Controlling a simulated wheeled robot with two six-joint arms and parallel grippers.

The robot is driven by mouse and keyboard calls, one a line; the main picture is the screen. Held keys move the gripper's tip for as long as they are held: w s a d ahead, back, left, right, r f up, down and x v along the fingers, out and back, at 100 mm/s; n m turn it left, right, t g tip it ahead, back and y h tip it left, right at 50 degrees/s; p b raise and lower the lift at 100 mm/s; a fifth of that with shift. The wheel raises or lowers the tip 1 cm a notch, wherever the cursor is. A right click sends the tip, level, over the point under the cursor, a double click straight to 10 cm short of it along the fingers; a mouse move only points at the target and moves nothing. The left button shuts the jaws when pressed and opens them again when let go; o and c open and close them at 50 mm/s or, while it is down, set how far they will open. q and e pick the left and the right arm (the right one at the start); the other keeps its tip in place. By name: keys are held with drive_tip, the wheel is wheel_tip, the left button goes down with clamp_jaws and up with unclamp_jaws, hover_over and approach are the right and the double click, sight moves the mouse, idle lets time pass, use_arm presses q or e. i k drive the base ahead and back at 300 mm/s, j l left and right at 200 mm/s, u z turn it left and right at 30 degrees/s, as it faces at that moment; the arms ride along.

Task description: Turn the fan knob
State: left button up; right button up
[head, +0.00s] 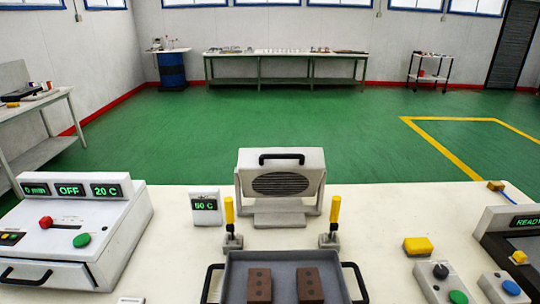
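The fan (310,205) is a pale grey box with a dark round grille and a black top handle, at the middle back of the table. No knob shows on its front. A small grey box (427,290) at the right front carries a black knob (440,271) and a green button (458,297). I cannot tell whether this black knob is the fan's. Neither of my grippers is in view.
A tray (237,268) with two brown blocks lies front centre, with two yellow-handled clamps behind it. A display (205,207) reads 50 C. A control machine (75,215) stands left, a yellow block (418,246) and another machine (495,225) right.

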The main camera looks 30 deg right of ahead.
sight(440, 271)
drive_tip(key=z, duration=2.4)
